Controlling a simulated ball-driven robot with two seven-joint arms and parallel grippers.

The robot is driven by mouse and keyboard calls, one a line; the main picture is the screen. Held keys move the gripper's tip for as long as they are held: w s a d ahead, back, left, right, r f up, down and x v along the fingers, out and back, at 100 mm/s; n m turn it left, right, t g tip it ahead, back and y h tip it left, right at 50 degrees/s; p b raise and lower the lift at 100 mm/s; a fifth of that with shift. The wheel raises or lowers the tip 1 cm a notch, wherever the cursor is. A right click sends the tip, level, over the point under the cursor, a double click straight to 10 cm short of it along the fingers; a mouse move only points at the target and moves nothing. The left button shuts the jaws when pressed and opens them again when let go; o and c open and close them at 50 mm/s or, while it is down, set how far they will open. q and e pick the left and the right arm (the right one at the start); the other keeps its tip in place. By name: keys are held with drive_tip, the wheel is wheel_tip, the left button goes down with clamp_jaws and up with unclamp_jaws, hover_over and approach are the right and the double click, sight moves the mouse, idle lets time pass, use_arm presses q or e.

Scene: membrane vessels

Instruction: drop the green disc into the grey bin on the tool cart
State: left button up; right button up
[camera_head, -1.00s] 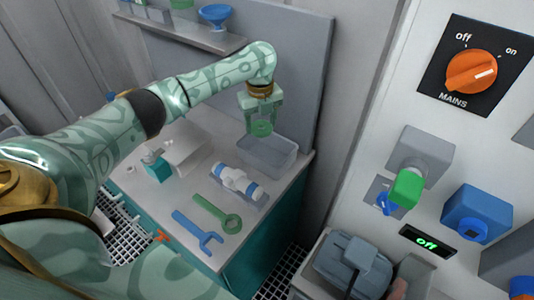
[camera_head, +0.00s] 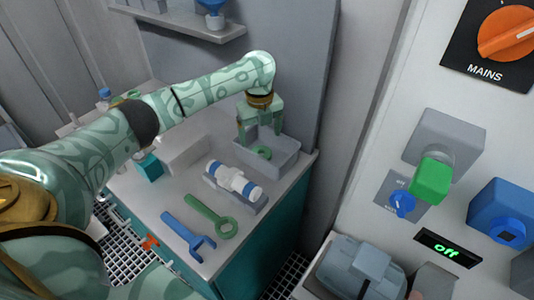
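The green disc (camera_head: 263,153) shows as a small ring within the outline of the grey bin (camera_head: 286,157) on the tool cart. It is below my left gripper and apart from it; I cannot tell whether it rests on the bin's floor or is still in the air. My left gripper (camera_head: 260,137) points down over the bin with its fingers spread, open and empty. My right gripper is not in view.
On the cart top (camera_head: 183,203) are a blue-and-white cylinder on a holder (camera_head: 235,181), a green wrench (camera_head: 212,217) and a blue wrench (camera_head: 188,233). A shelf (camera_head: 190,25) hangs behind. A control panel (camera_head: 400,130) stands at right.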

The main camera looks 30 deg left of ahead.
use_arm(q)
wheel_tip(320, 180, up, 16)
drive_tip(key=p, duration=0.7)
drive_tip(key=shift+r, duration=0.15)
